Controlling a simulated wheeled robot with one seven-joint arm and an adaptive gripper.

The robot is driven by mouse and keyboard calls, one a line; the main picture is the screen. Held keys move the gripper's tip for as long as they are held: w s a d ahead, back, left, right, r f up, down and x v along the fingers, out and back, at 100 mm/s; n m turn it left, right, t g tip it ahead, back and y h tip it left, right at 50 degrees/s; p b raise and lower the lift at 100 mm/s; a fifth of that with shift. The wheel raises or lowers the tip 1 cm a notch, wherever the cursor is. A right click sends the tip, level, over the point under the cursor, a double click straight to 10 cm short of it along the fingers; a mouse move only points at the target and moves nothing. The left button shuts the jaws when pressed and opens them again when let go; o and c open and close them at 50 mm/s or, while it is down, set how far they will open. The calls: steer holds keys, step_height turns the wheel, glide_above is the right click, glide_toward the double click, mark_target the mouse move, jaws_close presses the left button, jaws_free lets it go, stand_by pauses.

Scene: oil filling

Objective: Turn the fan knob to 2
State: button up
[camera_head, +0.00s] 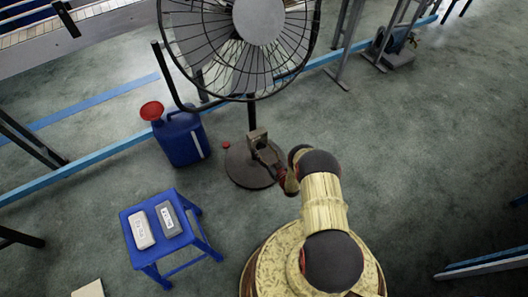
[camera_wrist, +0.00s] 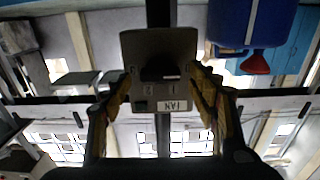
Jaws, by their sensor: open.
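The black wire-caged fan (camera_head: 240,45) stands on a pole with a round base (camera_head: 245,172) in the head view. Its grey control box (camera_head: 256,137) is on the pole, and my gripper (camera_head: 272,162) is close by it, partly hidden. In the wrist view the control box (camera_wrist: 158,45) appears upside down, with numerals and a FAN label. The dark knob (camera_wrist: 158,73) sits in the middle of its face. My gripper (camera_wrist: 160,78) is open, its fingers left and right of the knob. I cannot tell whether they touch it or where the knob points.
A blue jug (camera_head: 182,138) with a red funnel (camera_head: 151,110) stands left of the fan. A blue stool (camera_head: 166,196) at lower left bears two labelled blocks. Blue-edged rails run behind. The floor at right is mostly clear.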

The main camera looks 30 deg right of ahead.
steer(key=shift+w, duration=0.1)
steer(key=shift+c, duration=1.1)
steer(key=c, duration=0.9)
